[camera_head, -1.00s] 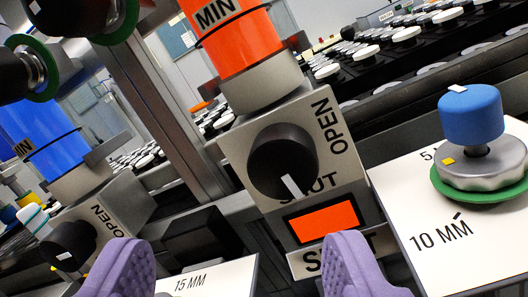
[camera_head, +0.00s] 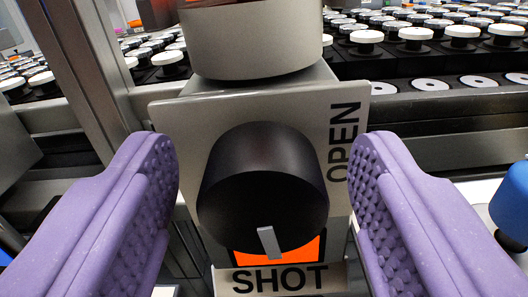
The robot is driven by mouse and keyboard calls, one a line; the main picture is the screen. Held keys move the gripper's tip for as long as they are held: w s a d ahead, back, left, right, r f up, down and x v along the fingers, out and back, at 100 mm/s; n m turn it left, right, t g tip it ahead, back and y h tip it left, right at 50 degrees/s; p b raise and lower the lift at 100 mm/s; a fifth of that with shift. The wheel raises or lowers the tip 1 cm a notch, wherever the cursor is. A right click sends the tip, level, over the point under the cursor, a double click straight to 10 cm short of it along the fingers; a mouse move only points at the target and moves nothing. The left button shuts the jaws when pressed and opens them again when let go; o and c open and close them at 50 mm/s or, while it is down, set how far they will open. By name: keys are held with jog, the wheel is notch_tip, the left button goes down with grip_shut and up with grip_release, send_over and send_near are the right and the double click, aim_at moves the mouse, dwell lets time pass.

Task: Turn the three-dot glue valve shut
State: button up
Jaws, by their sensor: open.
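A black round knob (camera_head: 262,180) sits on the grey valve block (camera_head: 190,108) in the middle of the view. Its pale pointer (camera_head: 269,243) points down, away from the word OPEN (camera_head: 343,142) at the right of the panel. The SHUT label seen earlier is hidden behind the knob. No dot marks show. My gripper (camera_head: 263,165) is open, one purple finger on each side of the knob. Gaps show between both fingers and the knob in the picture. I cannot tell how far off the fingers are in depth.
An orange display (camera_head: 310,250) is mostly hidden behind the knob, above a SHOT label (camera_head: 280,279). A grey collar (camera_head: 255,40) stands above the block. A metal post (camera_head: 92,75) rises at the left. A blue capped part (camera_head: 513,203) is at the right edge.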

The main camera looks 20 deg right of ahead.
jog(key=c, duration=1)
jog(key=shift+m+b, duration=0.3)
jog(key=shift+m, duration=0.5)
jog(key=shift+c, duration=0.2)
jog(key=o, duration=1)
jog(key=shift+r, duration=0.1)
jog(key=shift+o, duration=0.2)
jog(key=p+v, duration=0.1)
jog(key=v, duration=0.7)
